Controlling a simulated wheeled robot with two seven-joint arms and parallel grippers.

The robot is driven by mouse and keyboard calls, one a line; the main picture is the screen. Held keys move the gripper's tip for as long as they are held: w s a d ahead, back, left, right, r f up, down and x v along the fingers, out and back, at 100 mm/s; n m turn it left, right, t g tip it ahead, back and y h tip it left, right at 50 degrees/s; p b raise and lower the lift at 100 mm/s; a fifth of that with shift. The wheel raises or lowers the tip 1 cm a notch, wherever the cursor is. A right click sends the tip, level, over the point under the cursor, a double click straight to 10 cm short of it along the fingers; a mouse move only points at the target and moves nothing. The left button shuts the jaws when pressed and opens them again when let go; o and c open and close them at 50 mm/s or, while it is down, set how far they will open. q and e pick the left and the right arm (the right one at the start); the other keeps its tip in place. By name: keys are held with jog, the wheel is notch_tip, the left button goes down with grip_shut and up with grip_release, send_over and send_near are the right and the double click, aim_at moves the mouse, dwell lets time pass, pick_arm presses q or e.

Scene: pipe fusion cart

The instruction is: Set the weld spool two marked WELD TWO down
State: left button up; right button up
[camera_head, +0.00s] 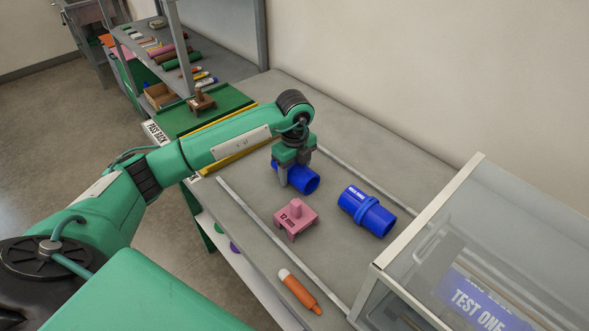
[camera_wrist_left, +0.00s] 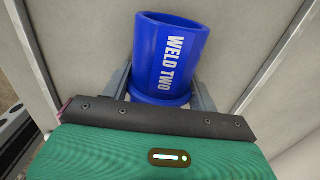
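The weld spool two is a blue pipe piece (camera_head: 308,181) near the middle of the bench in the head view. In the left wrist view the spool (camera_wrist_left: 168,50) shows white WELD TWO lettering. My left gripper (camera_head: 294,180) reaches down over it from above, with a finger on each side. In the left wrist view the gripper (camera_wrist_left: 162,92) looks shut on the spool, which lies on its side. Whether the spool touches the bench cannot be told. A second blue spool (camera_head: 367,212) with a collar and white lettering lies to the right. My right gripper is not in view.
A pink block with a knob (camera_head: 296,216) and an orange marker (camera_head: 299,291) are on the grey bench (camera_head: 370,155). Metal rails (camera_head: 279,240) run along it. A clear case labelled TEST ONE (camera_head: 475,304) stands at right. A green pad (camera_head: 205,112) lies behind my left arm.

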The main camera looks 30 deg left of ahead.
pick_arm(q)
jog(key=o, duration=0.3)
